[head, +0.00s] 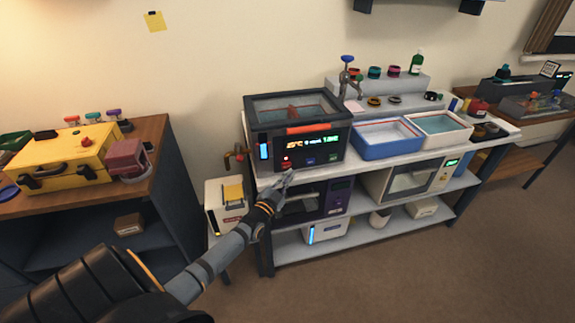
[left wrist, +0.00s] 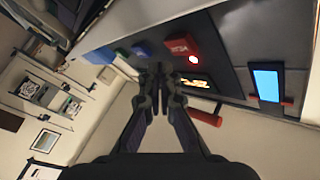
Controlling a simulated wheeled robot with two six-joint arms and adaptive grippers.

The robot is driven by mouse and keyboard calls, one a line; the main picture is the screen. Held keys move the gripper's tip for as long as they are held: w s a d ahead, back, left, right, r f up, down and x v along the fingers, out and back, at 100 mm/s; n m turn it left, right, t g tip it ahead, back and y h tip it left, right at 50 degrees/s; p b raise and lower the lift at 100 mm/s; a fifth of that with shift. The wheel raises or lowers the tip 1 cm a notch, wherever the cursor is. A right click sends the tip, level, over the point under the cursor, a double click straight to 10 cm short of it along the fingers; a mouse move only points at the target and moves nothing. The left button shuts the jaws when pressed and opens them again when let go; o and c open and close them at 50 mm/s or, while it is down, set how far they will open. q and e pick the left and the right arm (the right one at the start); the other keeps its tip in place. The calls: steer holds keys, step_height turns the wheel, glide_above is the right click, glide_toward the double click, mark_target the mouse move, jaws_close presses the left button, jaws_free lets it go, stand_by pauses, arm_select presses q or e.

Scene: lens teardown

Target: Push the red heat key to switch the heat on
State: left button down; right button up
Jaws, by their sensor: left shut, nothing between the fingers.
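The red heat key (head: 287,164) is on the front panel of the dark bath unit (head: 330,151), at the panel's lower left. My left gripper (head: 288,174) is shut and empty, right in front of the panel, just below the key in the head view. In the left wrist view the fingertips (left wrist: 160,72) appear slightly off the key. I cannot tell whether they touch the panel. My right gripper is not in view.
A blue key (left wrist: 142,48) and a green key (left wrist: 122,53) sit along the same panel. The panel also has a lit display (head: 312,141) and a blue lit strip (head: 264,151). A blue tray (head: 387,148) stands right of the unit.

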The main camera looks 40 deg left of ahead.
arm_select(q)
steer(key=s+d+p, duration=0.2)
steer(key=s+d, duration=0.1)
steer(key=shift+d+r, duration=0.1)
steer(key=shift+d, duration=0.15)
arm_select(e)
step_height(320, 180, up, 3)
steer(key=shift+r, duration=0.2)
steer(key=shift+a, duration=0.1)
